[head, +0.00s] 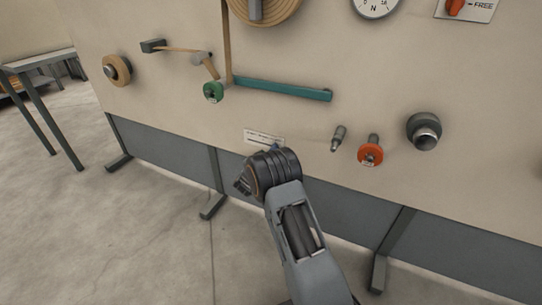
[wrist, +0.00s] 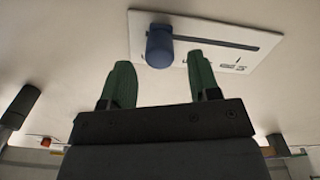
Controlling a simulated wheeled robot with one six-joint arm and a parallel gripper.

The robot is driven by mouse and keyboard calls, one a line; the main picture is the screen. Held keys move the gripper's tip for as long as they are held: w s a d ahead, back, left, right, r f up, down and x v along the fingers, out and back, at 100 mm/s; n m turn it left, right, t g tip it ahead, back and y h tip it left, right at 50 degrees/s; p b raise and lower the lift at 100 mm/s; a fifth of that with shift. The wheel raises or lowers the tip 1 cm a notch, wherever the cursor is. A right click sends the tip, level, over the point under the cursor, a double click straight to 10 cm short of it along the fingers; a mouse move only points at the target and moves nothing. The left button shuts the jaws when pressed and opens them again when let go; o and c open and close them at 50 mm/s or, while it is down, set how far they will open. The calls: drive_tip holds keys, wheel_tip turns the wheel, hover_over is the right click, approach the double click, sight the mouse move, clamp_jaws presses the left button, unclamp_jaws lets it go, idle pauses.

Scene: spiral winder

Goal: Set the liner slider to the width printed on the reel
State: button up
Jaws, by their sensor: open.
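The liner slider is a blue knob (wrist: 160,46) on a white plate (wrist: 215,42) with a dark slot; the knob sits at the slot's left end in the wrist view. Printing on the plate is upside down and too small to read. In the head view the plate (head: 264,135) is on the panel, partly behind my arm. My gripper (wrist: 162,76) is open with green fingers, just short of the knob, which lies between their lines; I see no contact. The big tan reel (head: 266,8) is cut off at the top of the head view; no width is legible.
The panel also carries a green roller (head: 213,91), a teal bar (head: 283,89), an orange knob (head: 370,154), a small metal peg (head: 338,137) and a dark round fitting (head: 424,130). A tan roll (head: 117,70) is at left. Open floor lies front left.

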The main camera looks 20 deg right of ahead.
drive_tip(key=shift+b+x, duration=0.4)
drive_tip(key=shift+x, duration=1.1)
clamp_jaws()
